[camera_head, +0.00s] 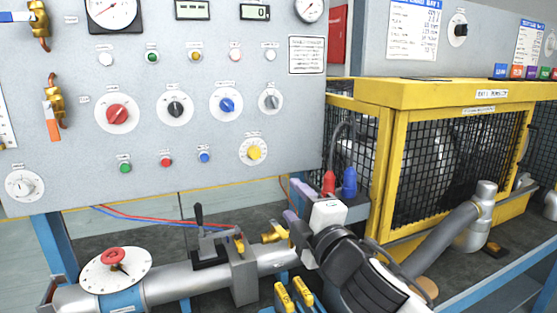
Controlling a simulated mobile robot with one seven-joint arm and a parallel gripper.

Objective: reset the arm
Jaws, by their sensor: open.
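My arm comes in from the bottom edge right of centre, as dark grey and white links. It reaches up and left to a white block, where my gripper (297,210) is. Its fingers look purplish and small, and they are seen at a steep angle. My gripper is open, and nothing shows held in it. It is in front of the lower right part of the control panel, above the bench, close to the brass fitting on the pipe. Whether it touches anything there cannot be told.
The grey control panel (200,130) fills the left and middle. A yellow mesh cage (450,95) stands at right. A steel pipe (190,281) with a red-handled valve (113,257) runs along the front. Red and blue plugs (349,183) and yellow-labelled parts (290,293) are near my arm.

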